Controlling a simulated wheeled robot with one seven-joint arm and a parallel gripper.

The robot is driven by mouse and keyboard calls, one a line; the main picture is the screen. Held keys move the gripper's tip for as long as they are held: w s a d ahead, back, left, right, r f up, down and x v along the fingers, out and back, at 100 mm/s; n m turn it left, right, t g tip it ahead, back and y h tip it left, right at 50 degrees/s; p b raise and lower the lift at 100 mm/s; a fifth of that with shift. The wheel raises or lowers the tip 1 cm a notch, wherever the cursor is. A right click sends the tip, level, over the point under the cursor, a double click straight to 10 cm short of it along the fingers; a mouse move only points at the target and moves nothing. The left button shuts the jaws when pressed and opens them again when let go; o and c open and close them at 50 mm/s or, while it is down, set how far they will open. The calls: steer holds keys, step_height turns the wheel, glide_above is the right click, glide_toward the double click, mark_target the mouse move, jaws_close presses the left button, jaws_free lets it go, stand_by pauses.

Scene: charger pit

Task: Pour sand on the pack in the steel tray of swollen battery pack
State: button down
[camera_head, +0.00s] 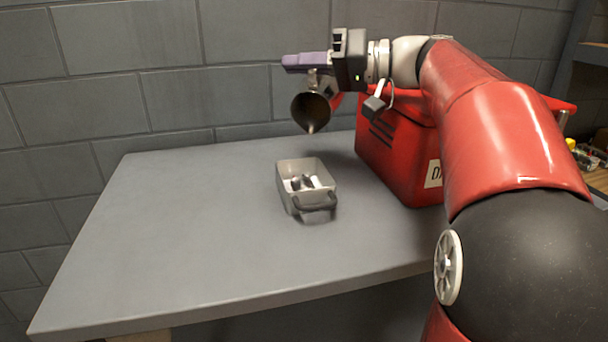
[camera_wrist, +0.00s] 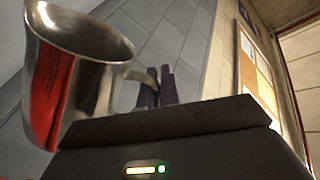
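A steel cup (camera_head: 311,112) hangs tilted above the table in the head view, its mouth turned toward the camera and downward. The wrist view also shows the cup (camera_wrist: 80,75), with its handle between purple fingers. My gripper (camera_head: 312,64) is shut on this handle; the fingers also show in the wrist view (camera_wrist: 157,88). The steel tray (camera_head: 289,203) stands on the table below the cup, the two apart. Small dark and pale shapes (camera_head: 306,183) lie in the tray; I cannot tell the pack from sand there. No falling sand is clearly visible.
The grey table (camera_head: 170,235) is clear to the left and in front of the tray. A red box (camera_head: 390,155) with a partly hidden label stands right of the tray, under my arm. A block wall (camera_head: 150,60) rises behind. Shelving (camera_head: 597,55) stands at far right.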

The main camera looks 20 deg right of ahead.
steer(key=shift+s+a+r+n, duration=0.2)
steer(key=shift+s+a+n, duration=0.05)
steer(key=shift+s+n, duration=0.2)
steer(key=shift+s+a+r+n, duration=0.15)
steer(key=shift+s+a+n, duration=0.05)
steer(key=shift+s+n, duration=0.2)
stand_by(1.7)
steer(key=shift+s+a+f+n, duration=0.15)
steer(key=shift+s+n, duration=0.1)
steer(key=shift+s, duration=0.05)
stand_by(1.2)
